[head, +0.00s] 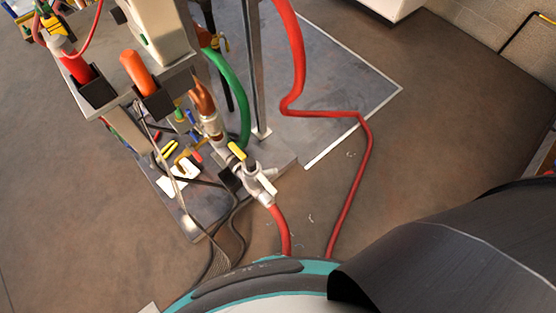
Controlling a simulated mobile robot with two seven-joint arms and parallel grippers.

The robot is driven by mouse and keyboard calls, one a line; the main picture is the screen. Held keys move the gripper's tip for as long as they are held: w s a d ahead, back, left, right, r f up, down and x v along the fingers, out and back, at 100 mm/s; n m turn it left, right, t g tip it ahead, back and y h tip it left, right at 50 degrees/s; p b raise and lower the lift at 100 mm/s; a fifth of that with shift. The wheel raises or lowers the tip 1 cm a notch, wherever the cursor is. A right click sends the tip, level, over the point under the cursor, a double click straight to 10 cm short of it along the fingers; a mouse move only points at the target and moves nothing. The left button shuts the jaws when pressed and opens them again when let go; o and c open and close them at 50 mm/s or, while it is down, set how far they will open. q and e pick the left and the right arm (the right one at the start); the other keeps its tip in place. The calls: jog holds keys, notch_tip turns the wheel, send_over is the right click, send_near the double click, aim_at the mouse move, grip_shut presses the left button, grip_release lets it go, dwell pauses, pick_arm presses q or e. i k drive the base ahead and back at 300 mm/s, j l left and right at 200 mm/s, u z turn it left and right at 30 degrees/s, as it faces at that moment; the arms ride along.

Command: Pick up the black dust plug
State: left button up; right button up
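I cannot make out a black dust plug for certain in the head view. A small dark block (229,178) sits beside the valve fitting, and I cannot tell what it is. The silver valve fitting (256,181) has a yellow handle and joins a red hose below it. Neither of my grippers is in view. A large dark part of my own body fills the lower right and hides the floor there.
A metal stand holds black holders with a red-handled tool (75,68) and an orange-handled one (138,70). Small tools and black cables lie on its lower shelf (205,212). Red (358,152) and green (240,92) hoses hang down. Open brown floor (80,210) lies left.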

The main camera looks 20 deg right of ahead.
aim_at(251, 168)
jog(key=u, duration=0.85)
jog(key=l+u, duration=0.35)
jog(key=l, duration=0.35)
jog(key=l+u, duration=0.35)
jog(key=l, duration=0.4)
